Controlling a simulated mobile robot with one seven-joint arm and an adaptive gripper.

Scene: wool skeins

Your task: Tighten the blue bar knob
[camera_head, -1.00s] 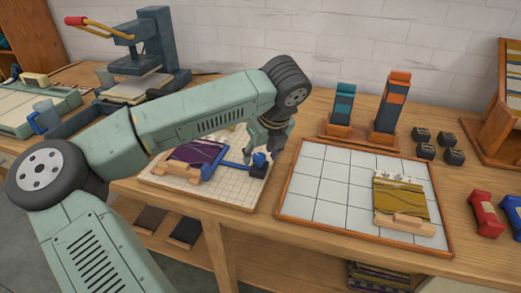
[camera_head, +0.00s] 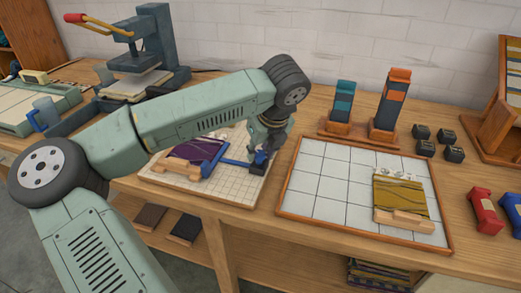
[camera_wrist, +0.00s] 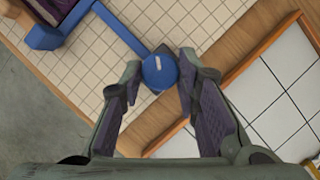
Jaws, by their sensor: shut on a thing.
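The round blue knob (camera_wrist: 158,70), with a small white mark on top, sits at the end of the blue bar (camera_wrist: 118,28). My gripper (camera_wrist: 159,76) is shut on the knob, one finger on each side of it. In the head view my gripper (camera_head: 265,152) is down at the right end of the bar and mostly hides the knob. The bar runs left to the purple skein (camera_head: 200,151) on a white gridded board (camera_head: 235,187).
To the right lies a wood-framed white tiled tray (camera_head: 318,200) with a mustard skein (camera_head: 400,193) on it. Teal and orange spools (camera_head: 388,100) stand behind it. A press (camera_head: 155,50) stands at the back left.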

